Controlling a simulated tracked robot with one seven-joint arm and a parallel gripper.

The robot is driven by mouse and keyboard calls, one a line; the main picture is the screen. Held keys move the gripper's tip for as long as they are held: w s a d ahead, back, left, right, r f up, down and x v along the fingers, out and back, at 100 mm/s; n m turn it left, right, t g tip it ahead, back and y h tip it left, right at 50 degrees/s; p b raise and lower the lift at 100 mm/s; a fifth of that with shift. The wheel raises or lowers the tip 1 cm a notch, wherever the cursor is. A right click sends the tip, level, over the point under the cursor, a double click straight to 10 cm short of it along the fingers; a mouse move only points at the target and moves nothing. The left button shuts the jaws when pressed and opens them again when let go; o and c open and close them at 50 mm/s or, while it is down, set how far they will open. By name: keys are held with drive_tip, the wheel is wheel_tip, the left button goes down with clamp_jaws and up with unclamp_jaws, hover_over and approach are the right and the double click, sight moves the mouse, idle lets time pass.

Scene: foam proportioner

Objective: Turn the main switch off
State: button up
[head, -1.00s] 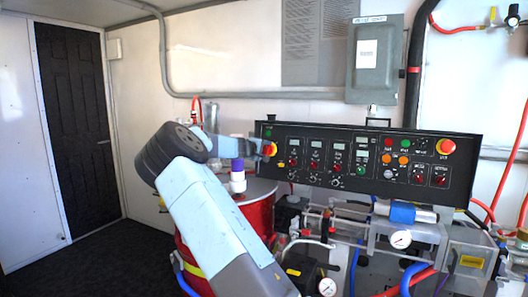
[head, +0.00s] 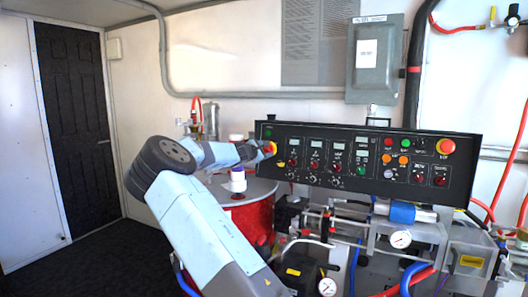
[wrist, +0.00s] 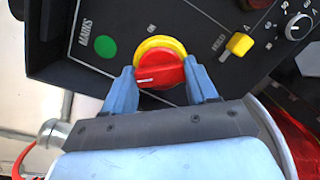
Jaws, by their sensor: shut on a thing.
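The main switch is a red rotary knob on a yellow ring (wrist: 160,72), at the left end of the black control panel under the lettering MAINS. A white mark on its red face points to the left of the wrist picture, while the ON lettering stands above the ring. My gripper (wrist: 159,76) has one blue finger on each side of the knob and is shut on it. In the head view, my gripper (head: 262,150) reaches the left end of the panel, and the switch (head: 270,149) shows only partly beyond the fingers.
A green round lamp (wrist: 105,46) sits left of the switch and a yellow selector (wrist: 239,44) right of it. The black panel (head: 400,190) holds several more knobs and a red stop button (head: 446,146). A red drum (head: 258,220) stands below my forearm, with pipes and gauges to its right.

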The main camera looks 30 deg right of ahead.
drive_tip(key=shift+a+f+n, duration=0.1)
drive_tip(key=shift+f+n, duration=0.25)
drive_tip(key=shift+n, duration=0.25)
drive_tip(key=shift+f, duration=0.1)
drive_tip(key=o, duration=0.8)
drive_tip(key=shift+w, duration=0.1)
drive_tip(key=shift+o, duration=1.3)
drive_tip(key=shift+r, duration=0.2)
drive_tip(key=v, duration=1.3)
drive_tip(key=shift+s+a, duration=0.25)
drive_tip(key=shift+d+f, duration=0.1)
